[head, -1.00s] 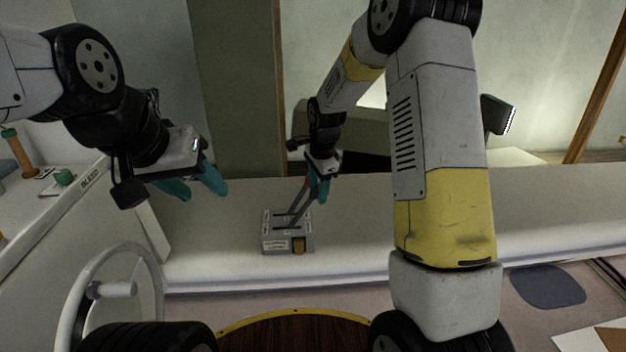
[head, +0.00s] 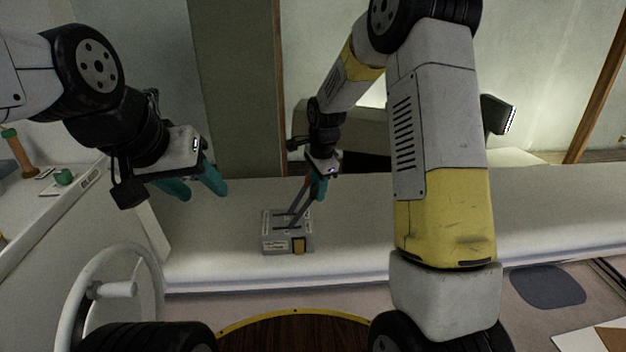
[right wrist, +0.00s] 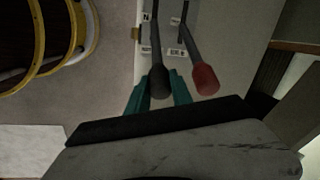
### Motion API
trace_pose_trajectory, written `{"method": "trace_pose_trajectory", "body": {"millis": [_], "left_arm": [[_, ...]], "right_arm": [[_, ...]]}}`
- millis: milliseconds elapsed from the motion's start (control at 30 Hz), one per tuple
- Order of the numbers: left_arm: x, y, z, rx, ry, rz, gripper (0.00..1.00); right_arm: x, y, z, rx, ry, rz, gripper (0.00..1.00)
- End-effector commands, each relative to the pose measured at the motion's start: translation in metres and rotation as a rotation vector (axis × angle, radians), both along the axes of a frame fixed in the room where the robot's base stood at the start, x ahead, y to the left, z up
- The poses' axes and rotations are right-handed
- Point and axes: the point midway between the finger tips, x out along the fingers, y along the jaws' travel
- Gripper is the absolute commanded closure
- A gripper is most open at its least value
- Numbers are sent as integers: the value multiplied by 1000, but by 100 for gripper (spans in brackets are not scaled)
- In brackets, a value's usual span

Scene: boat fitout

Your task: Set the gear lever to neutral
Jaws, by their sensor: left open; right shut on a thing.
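A grey control box (head: 275,243) sits on the pale counter and carries two levers that lean right. In the right wrist view one lever has a black knob (right wrist: 158,82) and the other a red knob (right wrist: 204,79). My right gripper (head: 318,189) is shut on the black-knobbed lever, with its teal fingers on either side of the knob in the right wrist view (right wrist: 160,92). The red knob stands free beside the fingers. My left gripper (head: 203,184) is open and empty, above the counter left of the box. An "N" mark shows near the black lever's base.
A white steering wheel (head: 87,300) stands at the lower left, in front of the counter (head: 215,265). A side panel (head: 45,215) with a green knob (head: 64,177) is at the left. The counter right of the box is clear.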

Motion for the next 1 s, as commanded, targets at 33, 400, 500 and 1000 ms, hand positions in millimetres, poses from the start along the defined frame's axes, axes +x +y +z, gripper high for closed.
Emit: {"method": "trace_pose_trajectory", "body": {"millis": [33,400,500,1000], "left_arm": [[0,0,0,0,0,0,52],[0,0,0,0,0,0,52],[0,0,0,0,0,0,52],[0,0,0,0,0,0,52]], "right_arm": [[0,0,1,0,0,2,100],[0,0,1,0,-1,2,100],[0,0,1,0,-1,3,100],[0,12,7,-59,-4,9,100]]}}
